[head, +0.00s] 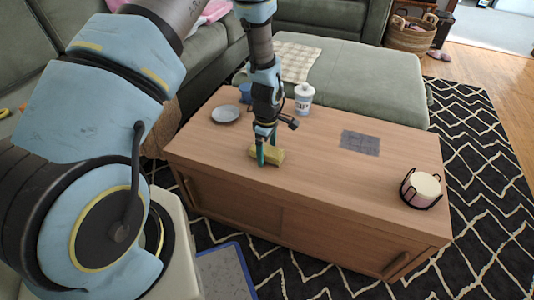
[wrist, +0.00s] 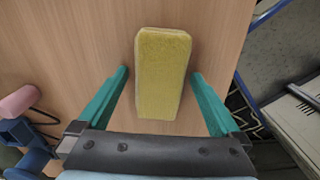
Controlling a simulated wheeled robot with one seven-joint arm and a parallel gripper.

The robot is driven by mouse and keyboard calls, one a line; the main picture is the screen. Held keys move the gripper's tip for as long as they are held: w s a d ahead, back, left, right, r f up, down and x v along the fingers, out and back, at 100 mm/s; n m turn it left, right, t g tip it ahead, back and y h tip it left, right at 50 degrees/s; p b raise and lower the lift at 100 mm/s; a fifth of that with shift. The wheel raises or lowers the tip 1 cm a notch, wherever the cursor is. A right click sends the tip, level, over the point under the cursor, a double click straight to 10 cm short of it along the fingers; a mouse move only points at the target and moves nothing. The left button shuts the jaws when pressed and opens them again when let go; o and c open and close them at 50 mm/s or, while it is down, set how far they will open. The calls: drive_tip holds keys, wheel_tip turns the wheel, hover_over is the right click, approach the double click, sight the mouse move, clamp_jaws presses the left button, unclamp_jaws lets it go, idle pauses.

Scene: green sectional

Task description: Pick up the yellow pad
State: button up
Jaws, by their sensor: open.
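The yellow pad (wrist: 162,75) is a thick block with rounded corners, lying on the wooden table. In the wrist view it sits between the two teal fingers of my gripper (wrist: 160,95), with a gap on each side. My gripper is open.
The wooden table (head: 330,190) also holds a grey plate (head: 226,114), a white cup (head: 304,97), a blue mug (head: 245,92), a dark flat square (head: 360,143) and a candle in a black holder (head: 421,189). A green ottoman (head: 370,85) stands behind.

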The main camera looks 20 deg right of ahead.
sight(267, 150)
drive_tip(key=c, duration=1.3)
wheel_tip(267, 150, up, 10)
drive_tip(key=shift+r+p, duration=0.1)
drive_tip(key=shift+p, duration=0.3)
